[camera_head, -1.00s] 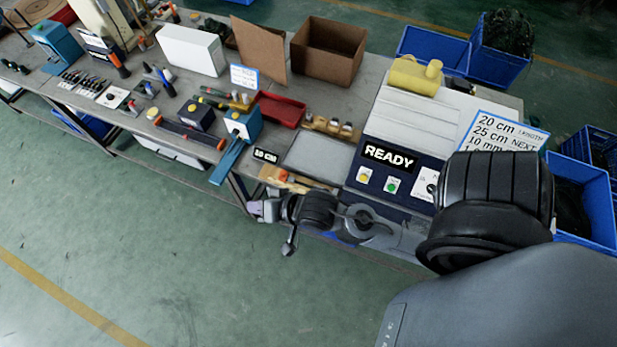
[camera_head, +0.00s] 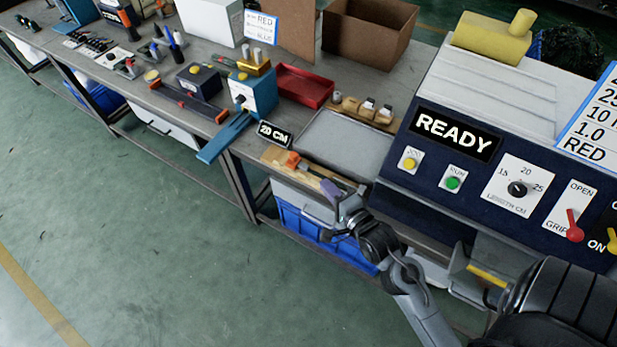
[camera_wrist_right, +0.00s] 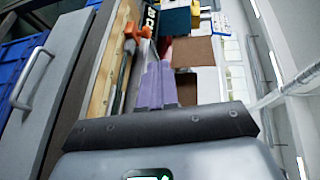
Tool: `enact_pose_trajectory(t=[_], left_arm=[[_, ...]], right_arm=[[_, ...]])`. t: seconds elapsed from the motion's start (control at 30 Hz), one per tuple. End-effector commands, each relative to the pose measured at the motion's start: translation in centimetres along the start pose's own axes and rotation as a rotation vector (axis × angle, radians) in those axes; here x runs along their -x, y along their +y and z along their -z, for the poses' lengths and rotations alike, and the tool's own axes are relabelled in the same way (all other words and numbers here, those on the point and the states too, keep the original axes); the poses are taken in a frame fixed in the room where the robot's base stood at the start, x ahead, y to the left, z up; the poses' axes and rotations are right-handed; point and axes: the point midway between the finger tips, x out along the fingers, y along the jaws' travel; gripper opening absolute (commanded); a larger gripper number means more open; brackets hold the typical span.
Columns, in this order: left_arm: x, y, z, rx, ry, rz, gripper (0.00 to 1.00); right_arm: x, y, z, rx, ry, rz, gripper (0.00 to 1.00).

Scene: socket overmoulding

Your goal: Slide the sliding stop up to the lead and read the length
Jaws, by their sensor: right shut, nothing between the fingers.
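The orange sliding stop (camera_head: 293,160) sits on a wooden measuring board (camera_head: 272,156) at the bench's front edge. A small black display (camera_head: 274,134) behind it reads 20 CM. My right gripper (camera_head: 331,190) has purple fingers, shut and empty, at the board's right end and apart from the stop. In the right wrist view, the fingers (camera_wrist_right: 157,86) are closed together beside the board, with the orange stop (camera_wrist_right: 133,34) farther off. A dark strip (camera_wrist_right: 123,78) runs along the board; I cannot tell if it is the lead. My left gripper is not in view.
The READY machine (camera_head: 453,132) stands to the right, with knob, buttons and levers. A grey tray (camera_head: 346,139), red tray (camera_head: 304,86) and blue vise-like device (camera_head: 252,92) lie behind the board. A blue bin (camera_head: 312,226) is below the bench; open floor lies at left.

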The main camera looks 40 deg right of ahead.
Motion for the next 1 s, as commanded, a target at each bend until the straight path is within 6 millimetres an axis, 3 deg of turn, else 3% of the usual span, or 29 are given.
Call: enact_pose_trajectory(t=[0.03,0.1,0.47,1.0], left_arm=[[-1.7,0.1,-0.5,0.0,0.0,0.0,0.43],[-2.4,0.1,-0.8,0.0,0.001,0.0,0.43],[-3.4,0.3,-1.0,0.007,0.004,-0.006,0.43],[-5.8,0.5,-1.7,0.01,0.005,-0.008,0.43]], right_arm=[[-0.3,1.7,0.0,-0.005,0.003,0.001,0.0],[-0.5,2.4,0.0,-0.008,0.005,0.002,0.0],[-2.6,2.9,-0.1,-0.009,0.004,0.007,0.0],[-11.9,3.0,-0.1,-0.009,0.004,0.005,0.0]])
